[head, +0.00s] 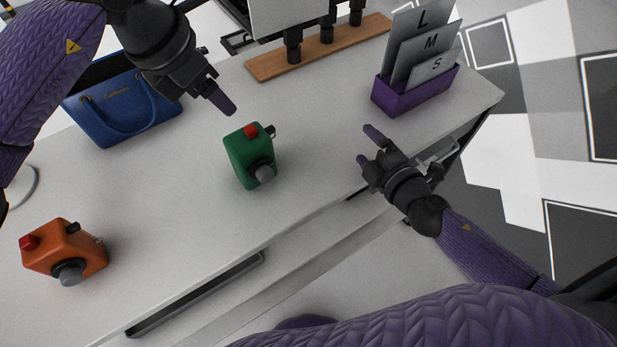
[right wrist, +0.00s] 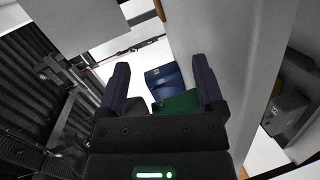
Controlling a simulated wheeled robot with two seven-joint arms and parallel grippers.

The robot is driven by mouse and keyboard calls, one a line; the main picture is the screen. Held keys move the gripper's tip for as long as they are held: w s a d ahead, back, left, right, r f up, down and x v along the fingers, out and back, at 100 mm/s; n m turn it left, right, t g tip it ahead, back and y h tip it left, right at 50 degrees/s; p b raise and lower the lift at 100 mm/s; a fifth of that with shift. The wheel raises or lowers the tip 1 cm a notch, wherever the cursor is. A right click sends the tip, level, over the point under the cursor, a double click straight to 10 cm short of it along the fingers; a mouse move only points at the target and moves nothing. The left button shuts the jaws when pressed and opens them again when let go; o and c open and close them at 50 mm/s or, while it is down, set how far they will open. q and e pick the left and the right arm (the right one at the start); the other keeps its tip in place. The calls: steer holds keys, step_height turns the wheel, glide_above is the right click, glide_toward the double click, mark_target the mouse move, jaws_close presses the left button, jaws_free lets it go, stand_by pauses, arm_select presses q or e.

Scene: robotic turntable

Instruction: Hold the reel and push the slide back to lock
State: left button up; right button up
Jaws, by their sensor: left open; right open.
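No part is plainly recognisable as a reel or slide. A green camera-like device (head: 243,153) stands on the white table, with a red button on top and a grey round knob at its front. A similar orange device (head: 62,249) with a red button and grey knob is at the lower left. My left gripper (head: 218,92) is open and empty, above and left of the green device. My right gripper (head: 366,146) is open and empty, right of it. In the right wrist view, the green device (right wrist: 178,103) shows partly between the open fingers, its lower part hidden.
A purple holder (head: 412,97) with cards marked L, M and S stands at the back right. A wooden board (head: 325,49) with black posts is at the back. The white table (head: 170,225) is clear between the devices.

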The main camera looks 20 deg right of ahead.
steer(key=shift+n+t+y, duration=0.3)
steer(key=shift+n+y, duration=0.1)
steer(key=shift+n, duration=0.2)
steer(key=a, duration=0.2)
steer(key=s+a, duration=0.1)
steer(key=a, duration=0.1)
steer(key=s+a, duration=0.1)
steer(key=a, duration=0.1)
steer(key=shift+s, duration=0.25)
steer(key=n+t, duration=0.1)
steer(key=t, duration=0.1)
glide_toward(275, 133)
steer(key=shift+s+d+y, duration=0.3)
steer(key=shift+s+d, duration=0.2)
steer(key=shift+s, duration=0.1)
steer(key=shift+w+a+r, duration=0.1)
steer(key=shift+w+a, duration=0.1)
steer(key=shift+w, duration=0.05)
steer(key=x, duration=0.9)
steer(key=shift+w, duration=0.1)
